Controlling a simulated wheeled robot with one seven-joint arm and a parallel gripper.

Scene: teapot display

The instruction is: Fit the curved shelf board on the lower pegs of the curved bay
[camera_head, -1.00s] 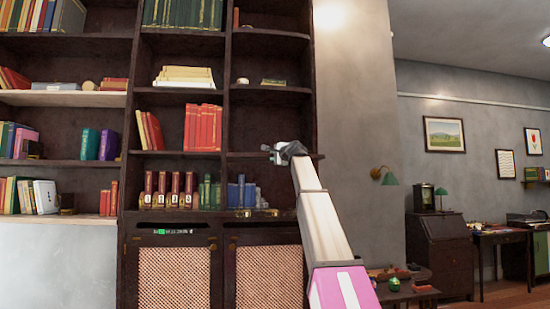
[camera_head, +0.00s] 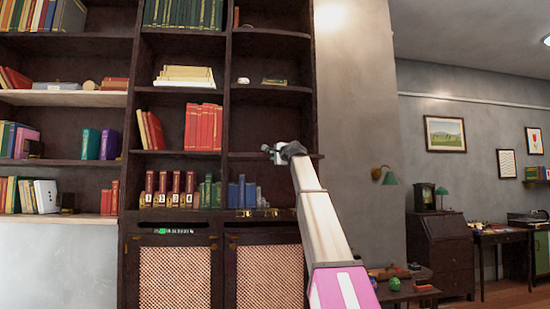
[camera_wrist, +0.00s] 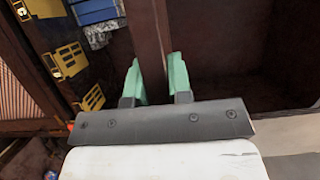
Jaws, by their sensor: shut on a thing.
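A dark brown shelf board (camera_head: 248,155) lies level in the right-hand bay of the bookcase, at about mid height. My gripper (camera_head: 279,153) is at the front of this board, near its right part. In the wrist view the green fingertips (camera_wrist: 160,80) stand on either side of a dark brown board (camera_wrist: 148,30), and the jaws are shut on it. The wrist picture is turned, so the board runs up and down there. I cannot make out the pegs, nor whether the board rests on them.
Below the board, blue books (camera_head: 241,194) and brass pieces (camera_head: 257,212) stand on the lower ledge. Red books (camera_head: 203,127) fill part of the middle bay. The space above the board is clear. A wall lamp (camera_head: 388,177) is to the right.

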